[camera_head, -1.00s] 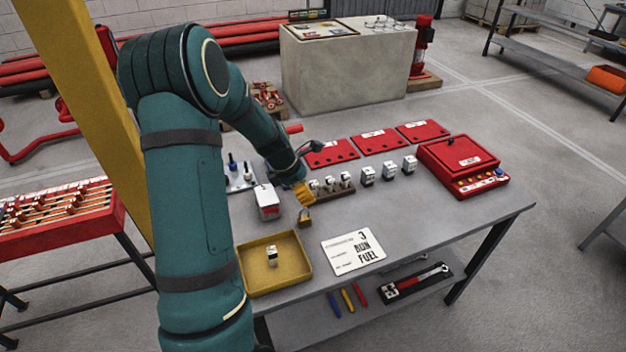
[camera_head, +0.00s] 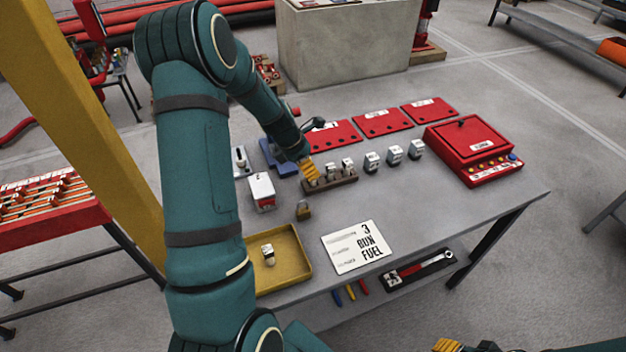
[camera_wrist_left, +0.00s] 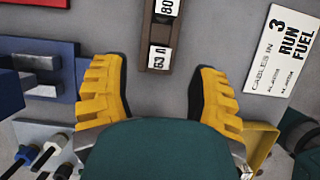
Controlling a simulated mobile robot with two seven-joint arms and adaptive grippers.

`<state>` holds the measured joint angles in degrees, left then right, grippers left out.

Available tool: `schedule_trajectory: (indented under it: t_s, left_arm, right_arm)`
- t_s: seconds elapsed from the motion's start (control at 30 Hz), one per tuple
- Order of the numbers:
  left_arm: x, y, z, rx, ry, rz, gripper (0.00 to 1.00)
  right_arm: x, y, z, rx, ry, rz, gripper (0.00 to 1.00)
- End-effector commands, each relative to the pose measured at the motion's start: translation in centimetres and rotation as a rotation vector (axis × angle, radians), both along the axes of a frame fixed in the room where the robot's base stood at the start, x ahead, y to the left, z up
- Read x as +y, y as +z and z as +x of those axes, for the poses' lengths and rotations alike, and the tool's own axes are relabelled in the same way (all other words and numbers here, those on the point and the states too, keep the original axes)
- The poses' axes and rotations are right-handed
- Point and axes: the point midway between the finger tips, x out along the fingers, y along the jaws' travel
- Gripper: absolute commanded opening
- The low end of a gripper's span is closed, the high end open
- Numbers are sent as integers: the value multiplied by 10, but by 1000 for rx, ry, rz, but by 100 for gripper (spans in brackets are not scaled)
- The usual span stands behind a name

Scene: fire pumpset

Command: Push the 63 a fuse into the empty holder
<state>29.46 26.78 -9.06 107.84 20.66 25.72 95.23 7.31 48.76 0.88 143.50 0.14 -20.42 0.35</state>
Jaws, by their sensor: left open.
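The 63 A fuse (camera_wrist_left: 158,57) is a pale block with a printed label. It stands at the near end of a dark brown rack (camera_wrist_left: 149,45), beside a fuse marked 80. The rack (camera_head: 340,181) also shows in the head view, holding several fuses. My left gripper (camera_wrist_left: 154,95) is open, its yellow fingers apart on either side of the rack's near end, touching nothing that I can see. In the head view, my left gripper (camera_head: 309,170) is at the rack's left end. I cannot tell which item is the empty holder. My right gripper (camera_head: 447,346) barely shows at the bottom edge.
A yellow tray (camera_head: 302,277) holds one small fuse-like piece. Red panels (camera_head: 382,122) and a red case (camera_head: 473,152) stand behind and right. The table's right front is clear.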

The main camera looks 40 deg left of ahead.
Motion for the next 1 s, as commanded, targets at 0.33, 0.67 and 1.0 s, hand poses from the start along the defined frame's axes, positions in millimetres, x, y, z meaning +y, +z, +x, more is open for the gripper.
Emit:
schedule_trajectory:
  t_s: [0.33,0.67,1.0]
  left_arm:
    - [-5,-24,10,2,-2,-1,60]
    - [-10,-53,22,-1,0,2,60]
    - [-11,-52,22,-1,-1,1,0]
  right_arm:
    - [1,-7,-2,5,4,1,41]
    - [1,-14,-5,10,8,3,41]
    - [1,-13,-5,10,8,3,41]
